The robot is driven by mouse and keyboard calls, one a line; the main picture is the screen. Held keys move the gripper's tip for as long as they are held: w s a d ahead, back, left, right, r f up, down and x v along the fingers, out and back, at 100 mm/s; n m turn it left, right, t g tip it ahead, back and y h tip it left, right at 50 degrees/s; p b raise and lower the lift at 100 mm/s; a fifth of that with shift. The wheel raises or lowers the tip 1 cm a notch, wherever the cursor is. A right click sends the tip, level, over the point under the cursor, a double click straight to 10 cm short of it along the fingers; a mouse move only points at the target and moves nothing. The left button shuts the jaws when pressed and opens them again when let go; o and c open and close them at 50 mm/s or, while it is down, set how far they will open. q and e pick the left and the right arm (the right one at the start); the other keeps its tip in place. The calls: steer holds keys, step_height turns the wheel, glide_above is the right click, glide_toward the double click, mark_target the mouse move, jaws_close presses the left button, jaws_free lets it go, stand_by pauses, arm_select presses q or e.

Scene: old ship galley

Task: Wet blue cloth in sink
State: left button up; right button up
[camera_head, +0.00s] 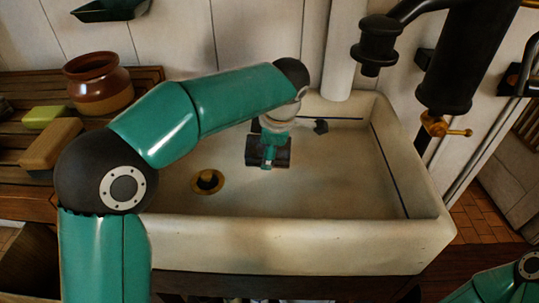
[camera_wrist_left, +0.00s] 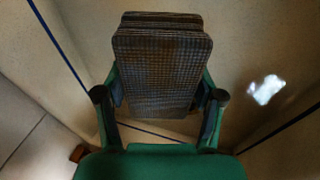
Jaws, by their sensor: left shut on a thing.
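My left gripper (camera_head: 268,142) reaches down into the white sink (camera_head: 330,232) and is shut on a folded cloth (camera_head: 283,158). In the left wrist view the cloth (camera_wrist_left: 160,60) is a thick, layered rectangle with a fine woven check. It looks dark grey-brown there, and blue is hard to make out. The gripper's fingers (camera_wrist_left: 160,100) close on its two sides. The cloth hangs inside the basin, up and right of the brass drain (camera_head: 207,181). Whether it touches the basin floor, or is wet, I cannot tell. My right gripper is out of view.
A black pump (camera_head: 462,60) with a brass tap (camera_head: 437,127) stands at the sink's back right. Its black spout (camera_head: 378,45) overhangs the sink. A slatted wooden board (camera_head: 145,82) at left holds a brown jar (camera_head: 98,82), a green block (camera_head: 45,116) and a tan block (camera_head: 52,143).

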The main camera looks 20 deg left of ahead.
arm_select(q)
steer(key=shift+r+p, duration=4.1)
steer(key=shift+r, duration=1.45)
steer(key=shift+r, duration=0.1)
step_height(320, 180, up, 4)
steer(key=p, duration=0.3)
steer(key=shift+f, duration=0.2)
steer(key=m+h, duration=0.4)
steer(key=m, duration=0.7)
glide_above(249, 166)
steer(key=w+d, duration=0.3)
steer(key=shift+t, duration=0.4)
steer(key=f, duration=1.1)
steer(key=shift+s+a, duration=0.2)
steer(key=shift+s, duration=0.05)
steer(key=f+m, duration=0.2)
steer(key=m, duration=0.1)
steer(key=s+a+f+m+g+h, duration=0.1)
steer(key=f+m, duration=0.2)
steer(key=s+f+m, duration=0.1)
steer(key=f+m, duration=0.2)
steer(key=shift+a+g+h, duration=0.3)
steer(key=shift+a+h, duration=0.05)
steer(key=shift+h, duration=0.05)
steer(key=shift+s+a+f+m, duration=0.15)
steer(key=shift+a+f+m, duration=0.05)
steer(key=shift+f+m, duration=0.4)
